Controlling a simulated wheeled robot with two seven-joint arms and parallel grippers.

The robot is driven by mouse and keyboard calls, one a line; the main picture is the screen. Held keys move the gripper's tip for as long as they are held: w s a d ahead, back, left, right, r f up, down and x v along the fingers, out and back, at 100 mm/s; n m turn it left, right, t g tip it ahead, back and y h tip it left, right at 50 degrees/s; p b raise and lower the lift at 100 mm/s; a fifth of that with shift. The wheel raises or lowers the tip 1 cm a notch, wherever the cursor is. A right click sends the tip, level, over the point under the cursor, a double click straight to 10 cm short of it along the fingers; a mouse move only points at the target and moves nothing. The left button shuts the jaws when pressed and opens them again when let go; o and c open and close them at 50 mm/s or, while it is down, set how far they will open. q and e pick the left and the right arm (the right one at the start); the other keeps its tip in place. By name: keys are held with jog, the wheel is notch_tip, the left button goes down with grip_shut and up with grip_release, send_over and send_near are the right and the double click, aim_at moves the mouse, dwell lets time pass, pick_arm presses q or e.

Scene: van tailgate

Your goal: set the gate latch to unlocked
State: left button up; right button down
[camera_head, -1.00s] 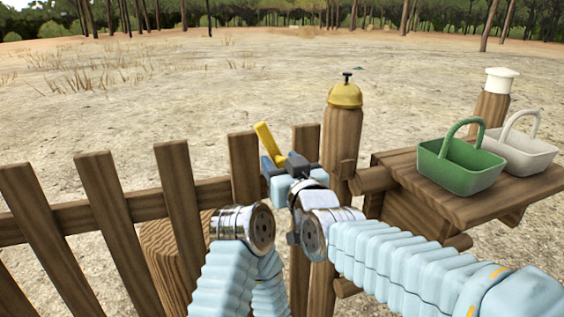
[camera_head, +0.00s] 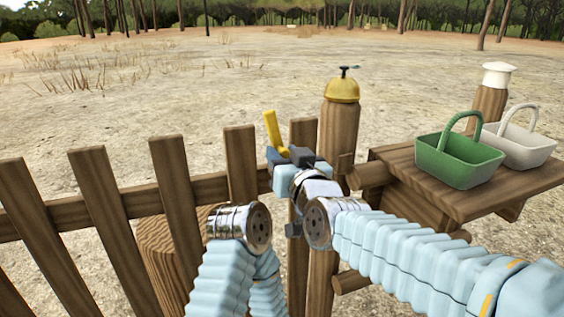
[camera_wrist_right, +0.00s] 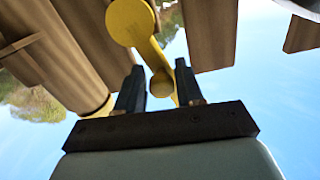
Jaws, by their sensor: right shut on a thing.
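The gate latch is a yellow lever (camera_head: 272,130) on the wooden gate (camera_head: 240,160), near the gate's right end. It stands nearly upright in the head view, leaning slightly left. My right gripper (camera_head: 288,155) is at the lever's lower part. In the right wrist view the yellow lever (camera_wrist_right: 128,20) runs down between the two dark fingers (camera_wrist_right: 158,80), its round end pointing away from the gripper. The right gripper is shut on the lever. The latch's mount is partly hidden behind my gripper. My left gripper does not show.
A wooden post with a yellow bell (camera_head: 342,90) stands just right of the gripper. A wooden shelf (camera_head: 400,165) to the right holds a green basket (camera_head: 455,162) and a white basket (camera_head: 520,147). A white-capped post (camera_head: 490,100) is behind. A stump (camera_head: 165,250) stands behind the fence.

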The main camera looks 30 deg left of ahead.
jog(key=c, duration=0.9)
grip_release()
jog(key=shift+s+a, duration=0.45)
jog(key=shift+s, duration=0.1)
jog(key=shift+c, duration=0.2)
jog(key=shift+w+d, duration=0.1)
jog(key=shift+w, duration=0.05)
jog(key=shift+d, duration=0.1)
jog(key=shift+d, duration=0.2)
jog(key=v, duration=1.3)
jog(key=shift+b, duration=0.3)
jog(key=shift+d, duration=0.1)
